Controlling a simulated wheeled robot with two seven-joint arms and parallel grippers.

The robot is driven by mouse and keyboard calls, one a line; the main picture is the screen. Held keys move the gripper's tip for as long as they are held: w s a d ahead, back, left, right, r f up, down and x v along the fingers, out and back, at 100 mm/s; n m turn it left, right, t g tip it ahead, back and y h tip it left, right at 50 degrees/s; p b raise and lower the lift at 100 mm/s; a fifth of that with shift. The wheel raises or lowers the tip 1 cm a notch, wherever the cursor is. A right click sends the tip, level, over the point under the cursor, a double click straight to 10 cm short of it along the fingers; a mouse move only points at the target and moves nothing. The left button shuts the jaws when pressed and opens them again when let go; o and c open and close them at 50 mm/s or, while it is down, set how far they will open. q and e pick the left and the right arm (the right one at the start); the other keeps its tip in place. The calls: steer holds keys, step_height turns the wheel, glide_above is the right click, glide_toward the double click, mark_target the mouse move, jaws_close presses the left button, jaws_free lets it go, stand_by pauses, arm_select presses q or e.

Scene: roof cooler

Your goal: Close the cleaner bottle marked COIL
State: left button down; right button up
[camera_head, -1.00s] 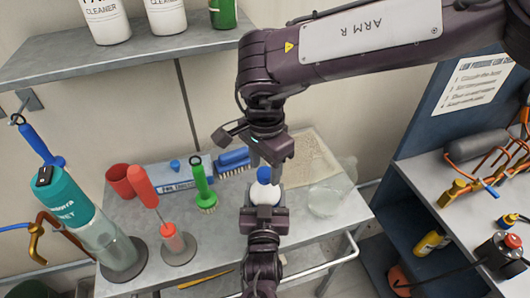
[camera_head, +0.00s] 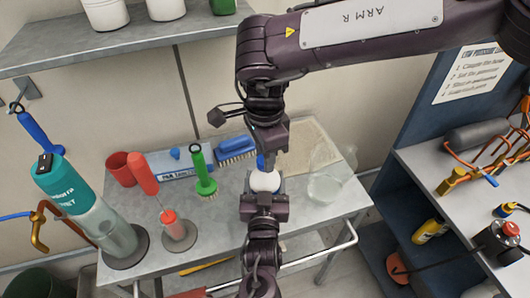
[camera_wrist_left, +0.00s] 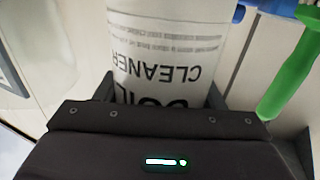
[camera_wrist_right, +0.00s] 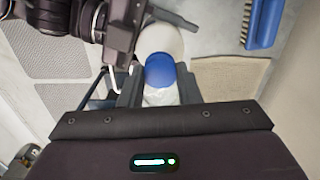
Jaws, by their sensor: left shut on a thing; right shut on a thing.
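The white cleaner bottle (camera_head: 265,182) stands upright in the left gripper (camera_head: 264,200) in the head view. Its label (camera_wrist_left: 165,45) reads COIL CLEANER, upside down, in the left wrist view. My left gripper is shut on its body. A blue cap (camera_head: 261,161) is at the top of the bottle, partly hidden by my right gripper (camera_head: 271,165). In the right wrist view, the blue cap (camera_wrist_right: 160,71) sits between the right fingers, which are shut on it, with the white bottle (camera_wrist_right: 161,40) beyond. I cannot tell how tightly the cap is seated.
The bench (camera_head: 225,225) holds a green brush (camera_head: 202,170), a blue brush (camera_head: 236,150), a red cup (camera_head: 122,166), a teal sprayer (camera_head: 85,205) and a clear bag (camera_head: 328,180). A shelf (camera_head: 130,40) is above left. A blue cabinet (camera_head: 415,180) stands at right.

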steer(key=m, duration=0.8)
steer(key=shift+f, duration=0.1)
steer(key=m, duration=0.7)
steer(key=shift+m, duration=0.4)
steer(key=m, duration=1.5)
steer(key=o, duration=1.2)
